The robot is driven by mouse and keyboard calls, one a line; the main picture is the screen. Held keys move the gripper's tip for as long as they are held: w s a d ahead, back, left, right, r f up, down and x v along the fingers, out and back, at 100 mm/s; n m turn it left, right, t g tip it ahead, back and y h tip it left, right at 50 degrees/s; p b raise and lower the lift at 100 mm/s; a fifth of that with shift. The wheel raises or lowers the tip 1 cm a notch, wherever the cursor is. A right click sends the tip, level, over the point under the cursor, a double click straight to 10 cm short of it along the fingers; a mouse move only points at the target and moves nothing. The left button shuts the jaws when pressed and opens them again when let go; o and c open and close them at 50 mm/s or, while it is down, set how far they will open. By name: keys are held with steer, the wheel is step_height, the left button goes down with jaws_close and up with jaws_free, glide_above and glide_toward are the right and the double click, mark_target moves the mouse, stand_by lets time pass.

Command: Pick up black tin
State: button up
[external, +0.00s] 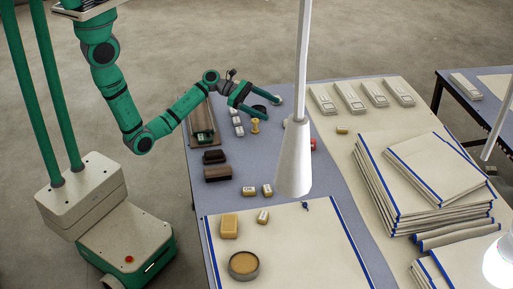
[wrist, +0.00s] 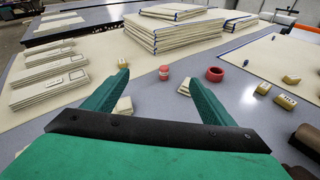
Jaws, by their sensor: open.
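My gripper (external: 270,108) is open, held over the far part of the blue-grey table (external: 226,150), its two green fingers apart. It shows in the wrist view (wrist: 157,76) with nothing between the fingertips. A dark-rimmed round tin with tan contents (external: 243,265) lies at the near end.
Stacked blue-edged cloths (external: 420,180) fill the right side. Folded pale cloths (external: 350,96) lie at the far right. Dark brown brushes (external: 217,174), yellow blocks (external: 229,226) and a red item (wrist: 164,72) lie about. A white lamp (external: 295,160) hangs over the table.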

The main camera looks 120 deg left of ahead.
steer(key=s+a+f+n+g+y, duration=0.1)
steer(key=s+f+n, duration=0.1)
steer(key=s, duration=0.5)
steer(key=s+a+f+n+g+y, duration=0.1)
steer(key=s+a+f, duration=0.1)
steer(key=s, duration=0.4)
steer(key=s+a+f+n+y, duration=0.2)
steer(key=s, duration=0.5)
steer(key=shift+s+a+n+g, duration=0.15)
steer(key=shift+s+n+g, duration=0.15)
steer(key=shift+g, duration=0.1)
steer(key=shift+a+f, duration=0.1)
steer(key=shift+f, duration=0.05)
steer(key=x, duration=0.4)
steer(key=shift+w+a+f, duration=0.1)
steer(key=shift+w, duration=0.15)
steer(key=shift+x, duration=2.85)
steer(key=shift+f, duration=0.2)
steer(key=c, duration=1.4)
